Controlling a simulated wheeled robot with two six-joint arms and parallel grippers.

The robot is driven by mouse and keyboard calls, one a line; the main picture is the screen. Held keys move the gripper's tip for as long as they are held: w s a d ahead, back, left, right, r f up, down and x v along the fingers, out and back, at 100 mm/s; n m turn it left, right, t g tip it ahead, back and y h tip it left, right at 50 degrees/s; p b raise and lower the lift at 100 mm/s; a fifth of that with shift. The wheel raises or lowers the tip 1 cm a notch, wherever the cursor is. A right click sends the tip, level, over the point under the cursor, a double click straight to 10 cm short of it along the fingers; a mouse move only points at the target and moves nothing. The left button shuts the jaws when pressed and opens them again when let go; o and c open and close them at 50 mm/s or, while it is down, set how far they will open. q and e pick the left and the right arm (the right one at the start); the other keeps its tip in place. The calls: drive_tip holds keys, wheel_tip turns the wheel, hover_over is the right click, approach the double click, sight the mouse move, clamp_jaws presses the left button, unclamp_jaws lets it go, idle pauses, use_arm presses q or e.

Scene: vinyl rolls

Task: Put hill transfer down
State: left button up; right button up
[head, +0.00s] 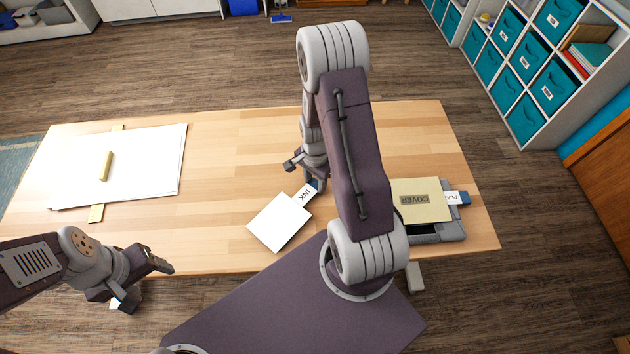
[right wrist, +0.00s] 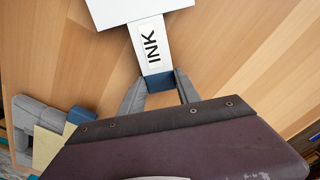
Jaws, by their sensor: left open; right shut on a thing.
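A white square sheet with a tab lettered INK (head: 277,222) is near the middle of the table, its tab towards the upper right. The lettered tab (right wrist: 150,45) also shows in the right wrist view and ends in a blue grip (right wrist: 159,81). My right gripper (head: 314,184) is shut on that blue grip. I cannot tell whether the sheet touches the table or hangs just above it. No picture of a hill shows on its visible face. My left gripper (head: 142,282) is open and empty, off the table's front edge at the left.
White sheets (head: 150,165) lie at the table's left with a cream bar (head: 106,165) on top and a cream strip under them. At the right, a cream COVER sheet (head: 422,212) and a blue-ended tab lie on a grey device (head: 452,232). Bare wood (head: 225,150) lies between.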

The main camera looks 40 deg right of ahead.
drive_tip(key=shift+f, duration=0.1)
drive_tip(key=o, duration=1.3)
drive_tip(key=shift+r, duration=0.35)
wheel_tip(320, 180, up, 12)
drive_tip(key=p, duration=0.2)
drive_tip(key=s+a+r+n, duration=0.1)
drive_tip(key=s+a+n, duration=0.1)
drive_tip(key=n, duration=0.3)
drive_tip(key=s+a+r+n, duration=0.1)
drive_tip(key=a+n, duration=0.4)
drive_tip(key=s+a+r+n+t, duration=0.1)
drive_tip(key=s+a+n, duration=0.1)
drive_tip(key=a+n, duration=0.2)
drive_tip(key=shift+s+a+n, duration=0.1)
drive_tip(key=shift+s+n, duration=0.2)
drive_tip(key=shift+n, duration=0.3)
